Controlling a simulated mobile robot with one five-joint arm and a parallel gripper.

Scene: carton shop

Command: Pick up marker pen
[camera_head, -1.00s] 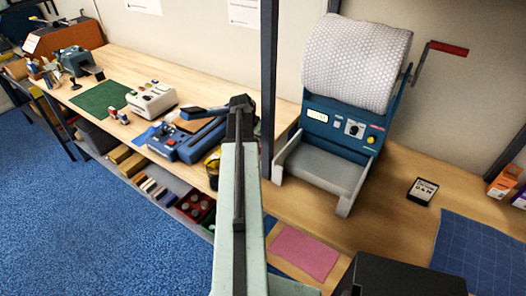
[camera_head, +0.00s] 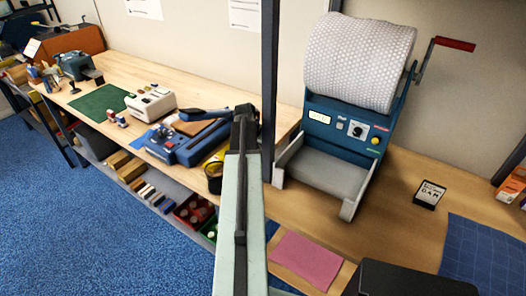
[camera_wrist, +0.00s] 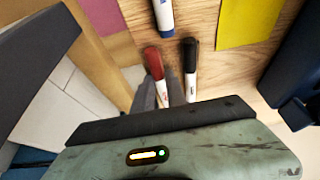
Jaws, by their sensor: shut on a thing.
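A red-capped marker pen (camera_wrist: 154,62) with a white barrel shows in the wrist view, with its barrel between the two grey fingers of my gripper (camera_wrist: 162,97). My gripper is shut on it. In the head view, my arm covers the spot, and neither the pens nor the fingertips can be made out.
A blue-and-white tube (camera_wrist: 164,16) lies beyond the pens. A yellow sheet (camera_wrist: 248,22) is at upper right, with a dark blue object (camera_wrist: 297,62) beside it. In the head view, a dark upright post (camera_head: 269,80) stands close to my arm, near the bubble-wrap roll (camera_head: 358,62).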

